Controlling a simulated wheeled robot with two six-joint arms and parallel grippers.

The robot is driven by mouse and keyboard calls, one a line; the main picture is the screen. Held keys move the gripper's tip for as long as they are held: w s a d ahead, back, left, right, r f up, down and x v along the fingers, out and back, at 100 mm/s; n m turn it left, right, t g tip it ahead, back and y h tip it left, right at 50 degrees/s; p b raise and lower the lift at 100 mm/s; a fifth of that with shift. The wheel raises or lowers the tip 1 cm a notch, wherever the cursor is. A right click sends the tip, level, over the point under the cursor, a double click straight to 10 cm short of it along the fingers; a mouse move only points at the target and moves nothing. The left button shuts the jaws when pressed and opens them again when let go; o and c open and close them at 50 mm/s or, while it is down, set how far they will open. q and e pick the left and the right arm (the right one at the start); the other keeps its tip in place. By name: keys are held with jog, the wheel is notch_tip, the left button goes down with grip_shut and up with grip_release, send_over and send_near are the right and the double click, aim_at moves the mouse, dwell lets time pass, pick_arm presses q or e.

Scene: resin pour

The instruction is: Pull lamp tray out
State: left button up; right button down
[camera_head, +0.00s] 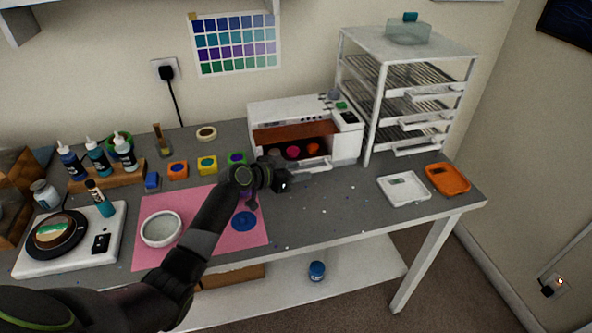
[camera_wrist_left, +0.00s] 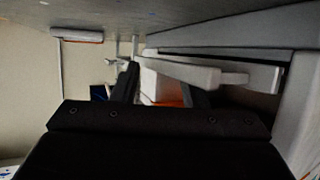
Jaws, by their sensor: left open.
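The white lamp box (camera_head: 346,142) stands at the back of the grey table, its front opening showing a reddish-orange inside. The lamp tray (camera_head: 318,164) shows as a white front edge low in that opening, with a few small coloured round pieces (camera_head: 292,152) above it. My left gripper (camera_head: 283,183) is open just in front of the tray's left part. In the left wrist view the gripper's dark fingers (camera_wrist_left: 162,80) stand apart close to a white bar (camera_wrist_left: 190,72), which looks like the tray's front. Whether the fingers touch it I cannot tell. My right gripper is not in view.
A white wire rack (camera_head: 408,95) stands right of the lamp box. A white dish (camera_head: 404,188) and an orange dish (camera_head: 447,179) lie at the table's right end. A pink mat (camera_head: 155,207) with a white bowl (camera_head: 161,229) lies left. The table in front of the lamp box is mostly clear.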

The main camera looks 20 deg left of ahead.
pick_arm(q)
jog(key=shift+c, duration=0.4)
grip_shut()
jog(key=s+d+p, duration=0.1)
jog(key=s+d, duration=0.1)
jog(key=s, duration=0.1)
jog(key=s+d+p, duration=0.1)
jog(key=s+d, duration=0.2)
jog(key=s, duration=0.1)
jog(key=s+d+p, duration=0.2)
jog(key=s, duration=0.2)
jog(key=shift+d+f, duration=0.1)
jog(key=shift+d, duration=0.1)
jog(key=shift+c, duration=0.4)
grip_release()
jog(key=shift+f, duration=0.1)
jog(key=shift+o, duration=0.8)
jog(key=shift+w, duration=0.1)
